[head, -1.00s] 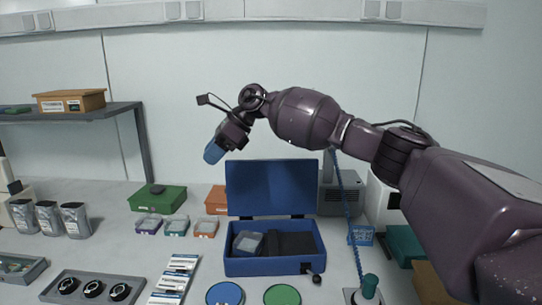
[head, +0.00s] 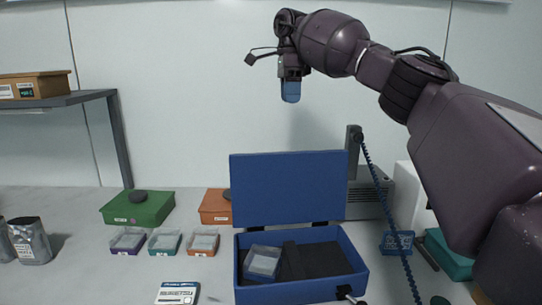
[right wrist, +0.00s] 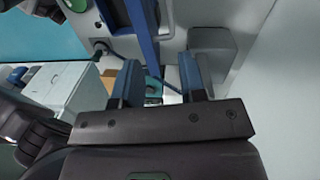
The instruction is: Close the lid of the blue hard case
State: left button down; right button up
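The blue hard case (head: 300,292) stands on the table with its lid (head: 288,190) open and upright at the back. Inside are dark foam and a small clear-lidded box (head: 263,261). My right gripper (head: 291,92) is in the air above the lid, pointing down and apart from it. In the right wrist view its two blue fingers (right wrist: 160,82) are spread with nothing between them. A long blue edge shows beyond the fingers there, probably the lid's edge. My left gripper is not in view.
A green box (head: 138,208) and an orange box (head: 215,207) stand left of the case, with several small trays in front. A grey device (head: 368,196) stands behind the lid's right side. A blue coiled cord (head: 385,205) hangs right of the case, near a blue basket (head: 397,243).

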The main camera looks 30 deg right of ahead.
jog(key=f, duration=0.4)
jog(key=f+b, duration=0.1)
jog(key=f, duration=0.4)
jog(key=f+b, duration=0.1)
jog(key=f, duration=0.4)
jog(key=shift+w+a, duration=0.3)
grip_shut()
